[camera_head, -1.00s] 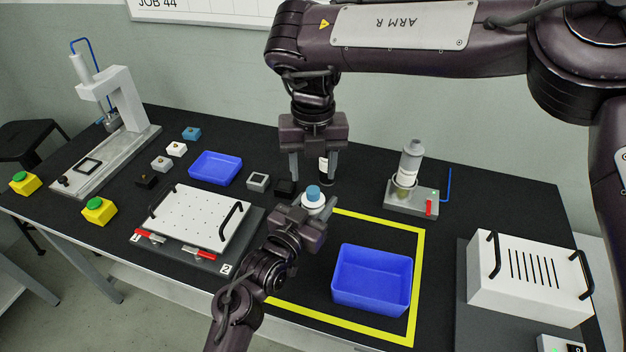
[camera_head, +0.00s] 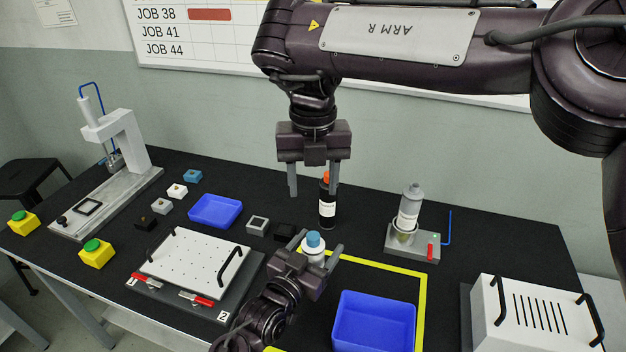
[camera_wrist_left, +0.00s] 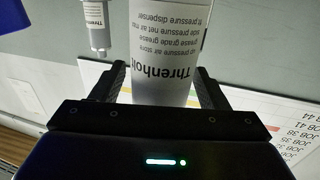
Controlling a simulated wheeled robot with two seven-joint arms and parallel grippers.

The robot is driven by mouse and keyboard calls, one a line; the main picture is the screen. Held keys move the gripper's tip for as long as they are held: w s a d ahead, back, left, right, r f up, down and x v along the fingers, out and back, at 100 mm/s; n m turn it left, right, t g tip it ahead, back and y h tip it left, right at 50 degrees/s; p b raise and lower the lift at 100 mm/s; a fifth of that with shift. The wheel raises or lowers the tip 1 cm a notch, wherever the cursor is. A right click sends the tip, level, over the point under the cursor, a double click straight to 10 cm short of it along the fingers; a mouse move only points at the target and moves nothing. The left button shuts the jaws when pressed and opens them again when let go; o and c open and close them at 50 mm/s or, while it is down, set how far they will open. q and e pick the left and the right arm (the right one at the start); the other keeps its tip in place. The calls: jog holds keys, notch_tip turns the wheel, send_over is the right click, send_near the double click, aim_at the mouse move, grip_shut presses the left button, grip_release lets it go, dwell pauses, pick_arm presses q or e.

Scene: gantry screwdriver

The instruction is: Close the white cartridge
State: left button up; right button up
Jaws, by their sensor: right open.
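The white cartridge (camera_head: 313,257) stands upright at the yellow outline's back left corner, with a blue cap (camera_head: 313,239) on top. My left gripper (camera_head: 316,250) is around its body and looks shut on it. In the left wrist view the labelled white body (camera_wrist_left: 165,50) fills the space between the fingers (camera_wrist_left: 165,85). My right gripper (camera_head: 315,178) is open and empty, above and behind the white cartridge in the picture. Its right finger is close to the orange tip of the black cartridge in the picture; I cannot tell whether they touch.
The black cartridge (camera_head: 327,210) stands behind the white one. A grey cartridge (camera_head: 410,203) stands in a holder (camera_head: 412,242) to the right. A blue bin (camera_head: 374,322) is inside the yellow outline. A perforated white plate (camera_head: 195,263) and small blocks lie left.

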pick_arm(q)
jog(key=shift+s, duration=0.1)
jog(key=v, duration=0.7)
jog(key=shift+s+a, duration=0.25)
